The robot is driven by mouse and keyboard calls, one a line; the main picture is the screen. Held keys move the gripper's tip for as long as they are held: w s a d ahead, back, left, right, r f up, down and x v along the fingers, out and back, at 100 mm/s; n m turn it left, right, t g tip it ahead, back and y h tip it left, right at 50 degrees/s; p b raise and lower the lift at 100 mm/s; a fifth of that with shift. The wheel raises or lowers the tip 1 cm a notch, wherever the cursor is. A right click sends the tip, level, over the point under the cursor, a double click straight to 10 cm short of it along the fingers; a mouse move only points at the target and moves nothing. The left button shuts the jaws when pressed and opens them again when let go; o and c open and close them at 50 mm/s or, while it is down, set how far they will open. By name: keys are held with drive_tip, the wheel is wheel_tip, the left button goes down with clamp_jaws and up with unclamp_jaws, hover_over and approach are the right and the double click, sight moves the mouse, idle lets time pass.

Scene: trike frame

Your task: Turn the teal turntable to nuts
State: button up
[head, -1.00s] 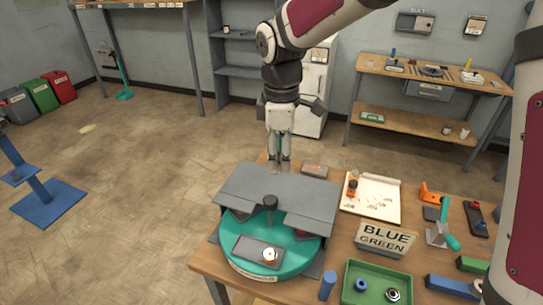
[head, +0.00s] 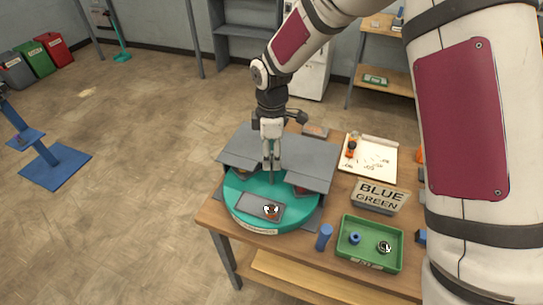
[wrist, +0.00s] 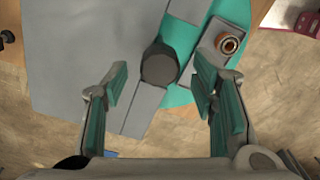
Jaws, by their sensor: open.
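The teal turntable (head: 290,219) sits on the wooden bench, its back half under a grey cover (head: 312,160). A grey tray (head: 246,204) with a small ring-like part (head: 271,211) lies on its exposed front. The part also shows in the wrist view (wrist: 229,43). A white label (head: 254,228) on the front rim is too small to read. The dark round-topped knob (wrist: 158,65) stands near the turntable's middle. My gripper (head: 271,172) points down over it, open and empty. In the wrist view the knob appears between and slightly beyond the fingertips (wrist: 159,82); contact cannot be told.
A green bin (head: 371,259) with a blue part and a metal nut stands right of the turntable. A blue cylinder (head: 324,237) stands between them. A "BLUE GREEN" sign (head: 381,196) and a white board (head: 368,160) are farther back. My arm hides the bench's right side.

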drive_tip(key=shift+f, duration=0.95)
clamp_jaws()
